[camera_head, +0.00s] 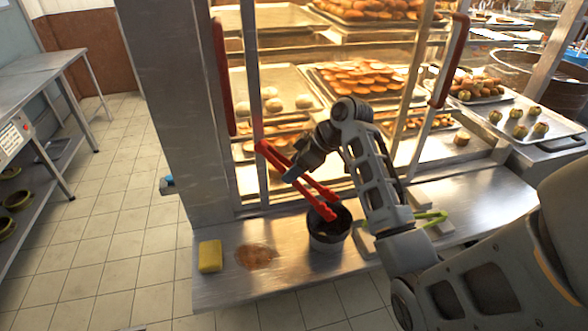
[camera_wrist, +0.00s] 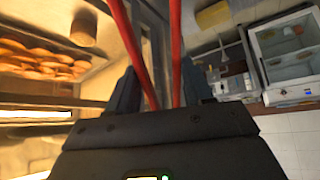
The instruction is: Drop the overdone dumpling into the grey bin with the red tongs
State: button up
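My gripper (camera_head: 303,166) is shut on the red tongs (camera_head: 322,208). The tongs slant down to the right, with their tips at the mouth of the grey bin (camera_head: 327,243). In the wrist view the two red arms of the tongs (camera_wrist: 176,45) run up between my gripper's fingers (camera_wrist: 160,90). The bin stands upright on the metal counter. Its inside is dark, and I cannot tell whether a dumpling is between the tong tips or in the bin. A lone browned dumpling (camera_head: 461,138) sits apart from the tray at the right.
A yellow sponge (camera_head: 210,256) and a brown stain (camera_head: 256,257) are left of the bin. A green-handled utensil (camera_head: 432,216) lies to its right. The lit cabinet (camera_head: 250,95) with trays of buns stands behind. A dumpling tray (camera_head: 560,128) is at the right.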

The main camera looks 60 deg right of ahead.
notch_tip(320, 180, up, 4)
jog(key=p, duration=0.3)
jog(key=shift+r, duration=0.2)
jog(key=shift+a, duration=0.1)
dwell(0.4)
